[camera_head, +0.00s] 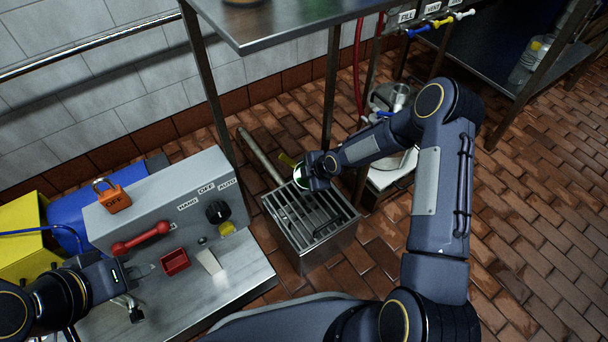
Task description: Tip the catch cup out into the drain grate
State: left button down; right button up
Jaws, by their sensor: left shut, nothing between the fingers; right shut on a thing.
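The drain grate (312,216) is a slatted metal grating on a box-shaped metal stand on the brick floor, in the middle of the head view. My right gripper (302,181) is above its far left edge, shut on what looks like the catch cup. Only a pale round edge (298,175) shows there; my wrist hides the rest, so its tilt and contents cannot be told. My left gripper (145,270) is shut and empty, over the metal bench at the lower left, left of the red square part.
A grey control box (165,205) carries a red handle (141,238), a black knob (217,211) and an orange padlock (111,196). A red square part (175,261) is on the bench (230,285). A table leg (331,90) stands behind the grate.

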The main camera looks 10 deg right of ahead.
aim_at(303, 184)
jog(key=shift+s+f+n+t+b, duration=0.1)
jog(key=shift+f+n+t+b, duration=0.1)
jog(key=shift+t+b, duration=0.6)
jog(key=shift+s+f+n+t+b, duration=0.1)
jog(key=shift+f+n+t+b, duration=0.1)
jog(key=shift+t+b, duration=0.55)
jog(key=shift+n+t+b, duration=0.3)
jog(key=shift+t+b, duration=0.95)
jog(key=shift+b, duration=0.55)
jog(key=t, duration=0.1)
jog(key=s+n+t, duration=0.1)
jog(key=t, duration=0.1)
jog(key=r+t+y, duration=0.1)
jog(key=shift+s, duration=0.25)
jog(key=shift+s+r+n+t+y, duration=0.35)
jog(key=shift+r+n+t, duration=0.1)
jog(key=shift+t, duration=0.45)
jog(key=shift+s+r+n+t+y, duration=0.25)
jog(key=shift+r+n+t+y, duration=0.15)
jog(key=shift+t, duration=0.5)
jog(key=shift+r, duration=0.15)
